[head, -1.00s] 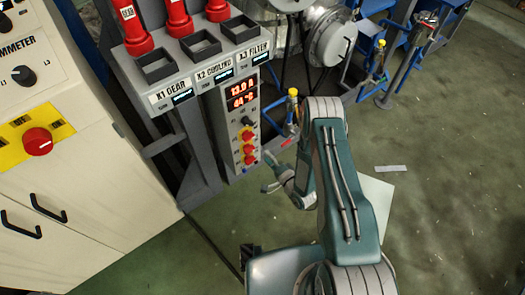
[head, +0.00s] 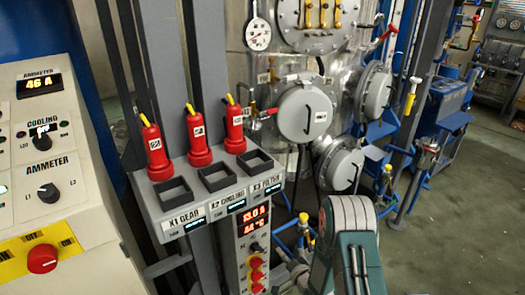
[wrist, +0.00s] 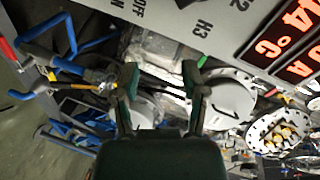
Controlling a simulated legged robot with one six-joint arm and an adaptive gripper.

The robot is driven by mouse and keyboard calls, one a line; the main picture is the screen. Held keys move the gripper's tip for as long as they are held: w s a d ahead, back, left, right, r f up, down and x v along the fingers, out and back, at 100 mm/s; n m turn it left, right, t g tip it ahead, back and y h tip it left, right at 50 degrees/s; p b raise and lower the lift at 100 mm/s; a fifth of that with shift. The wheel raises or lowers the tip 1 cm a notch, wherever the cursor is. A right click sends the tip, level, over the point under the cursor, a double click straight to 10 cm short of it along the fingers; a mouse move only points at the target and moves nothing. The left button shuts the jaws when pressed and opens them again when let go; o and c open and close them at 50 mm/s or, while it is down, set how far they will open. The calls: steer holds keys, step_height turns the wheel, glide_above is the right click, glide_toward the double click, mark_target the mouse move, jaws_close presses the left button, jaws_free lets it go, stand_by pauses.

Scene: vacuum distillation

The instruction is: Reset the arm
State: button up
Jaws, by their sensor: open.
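My gripper (wrist: 162,98) shows in the wrist view with its two dark fingers spread apart and nothing between them. In the head view my arm (head: 350,245) rises at the bottom, right of the middle; its gripper end is mostly hidden behind the arm there. In the wrist view the panel with red digits (wrist: 285,45) lies at the upper right, apart from the fingers. In the head view that display panel (head: 253,225) stands to the left of my arm.
Three red plugs (head: 199,140) stand in a grey stand with empty square sockets (head: 217,177). A control cabinet (head: 75,190) with a red button (head: 42,258) is at left. A silver vessel (head: 262,75) with round covers stands behind. Open floor (head: 460,220) lies to the right.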

steer(key=w+d+r+n+g+h, duration=0.1)
steer(key=d+r+h, duration=0.1)
steer(key=r, duration=0.5)
steer(key=w+d+r+n+h, duration=0.2)
steer(key=r, duration=0.5)
steer(key=s+d+r+n+g+h, duration=0.1)
steer(key=s+d+r, duration=0.15)
steer(key=r, duration=0.35)
steer(key=s+d+r+g+h, duration=0.1)
steer(key=s+r+h, duration=0.1)
steer(key=s+r, duration=0.3)
steer(key=s+r+n+g, duration=0.1)
steer(key=s+r, duration=0.3)
steer(key=s, duration=0.5)
steer(key=s+r+n+g, duration=0.1)
steer(key=s+r, duration=0.3)
steer(key=s, duration=0.5)
steer(key=s+r+n+g, duration=0.2)
steer(key=s+r+g, duration=0.1)
steer(key=s, duration=0.6)
steer(key=shift+s+d+r+h, duration=0.3)
steer(key=shift+s+d+r, duration=0.05)
steer(key=shift+s+r, duration=0.1)
